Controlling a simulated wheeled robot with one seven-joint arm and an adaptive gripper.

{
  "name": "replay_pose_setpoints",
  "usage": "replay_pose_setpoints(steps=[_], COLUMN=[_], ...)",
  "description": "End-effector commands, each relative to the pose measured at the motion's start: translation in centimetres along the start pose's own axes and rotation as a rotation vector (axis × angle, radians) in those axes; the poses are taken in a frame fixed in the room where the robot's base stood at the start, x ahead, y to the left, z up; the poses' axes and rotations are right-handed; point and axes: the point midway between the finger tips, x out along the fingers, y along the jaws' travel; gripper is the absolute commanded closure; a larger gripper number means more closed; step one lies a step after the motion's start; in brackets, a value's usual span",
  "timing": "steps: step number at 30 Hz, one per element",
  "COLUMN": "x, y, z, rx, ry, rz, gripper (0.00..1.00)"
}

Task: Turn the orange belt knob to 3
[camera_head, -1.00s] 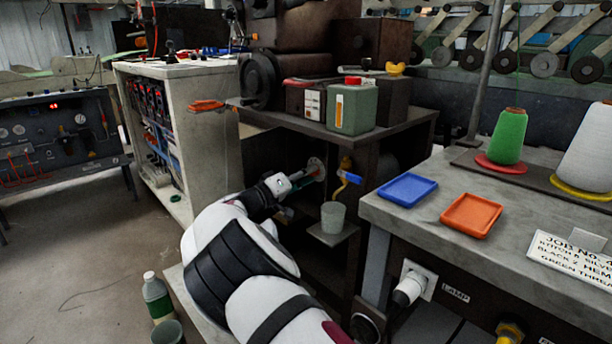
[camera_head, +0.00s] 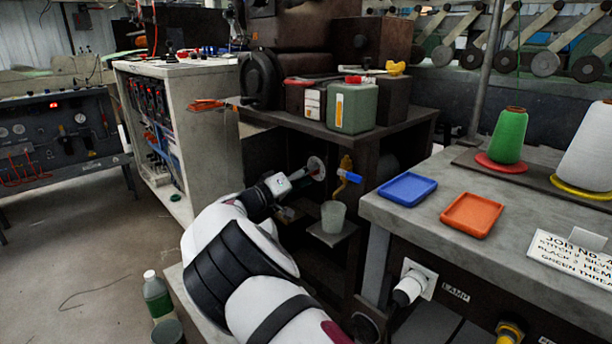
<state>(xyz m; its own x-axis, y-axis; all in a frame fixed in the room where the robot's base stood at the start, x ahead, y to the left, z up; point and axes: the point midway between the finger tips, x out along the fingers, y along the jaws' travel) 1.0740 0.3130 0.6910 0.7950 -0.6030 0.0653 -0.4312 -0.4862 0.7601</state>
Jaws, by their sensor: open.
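A round pale dial plate (camera_head: 316,168) is on the dark machine's front, under the shelf. A small orange-red knob (camera_head: 317,173) shows at its middle; its pointer and the numbers are too small to read. My gripper (camera_head: 303,178) reaches in from the lower left and is open. Its fingers are close to the dial, with the knob at or just beyond their tips. I cannot tell whether they touch it. My white and black arm hides part of the machine below and to the left.
A brass tap with a blue handle (camera_head: 348,177) is just right of the dial, above a translucent cup (camera_head: 333,216) on a small ledge. The shelf above holds a green canister (camera_head: 352,107). The right bench (camera_head: 400,220) holds a blue tray (camera_head: 407,189) and an orange tray (camera_head: 472,214).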

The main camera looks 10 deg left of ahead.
Motion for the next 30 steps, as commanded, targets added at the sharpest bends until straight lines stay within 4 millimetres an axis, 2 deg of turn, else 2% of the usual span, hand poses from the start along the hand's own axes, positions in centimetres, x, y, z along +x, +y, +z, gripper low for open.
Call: replay_pose_setpoints(steps=[5,18,24,30], x=[-1.8,-10.0,-11.7,-12.0], y=[0.0,-0.1,-0.1,0.0], z=[-0.1,0.0,0.1,0.1], rx=[0.0,0.0,-0.001,-0.001], ry=[0.003,0.001,0.0,-0.001], rz=[-0.002,-0.001,0.0,0.0], gripper=[0.55,0.55,0.55,0.55])
